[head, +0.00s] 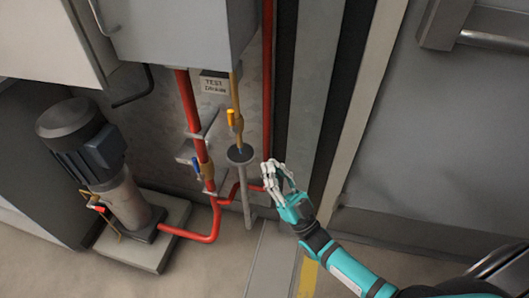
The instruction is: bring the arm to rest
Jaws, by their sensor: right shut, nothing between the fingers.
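My right gripper (279,178) is in the middle of the head view, on my teal and black arm that comes in from the lower right. It is shut and empty. Its fingertips are in front of the lower end of a thin red vertical pipe (267,80); I cannot tell whether they touch it. To its left are the drain funnel (240,153) on a grey post and a small valve with a yellow-orange handle (231,118) above it. My left gripper is not in view.
A pump (118,190) with a dark motor stands on a plinth at the left. Red pipes (190,105) run down the wall below a grey cabinet (185,30). A "TEST DRAIN" sign (214,83) hangs there. A grey door (440,140) fills the right. Some floor is clear at the lower middle.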

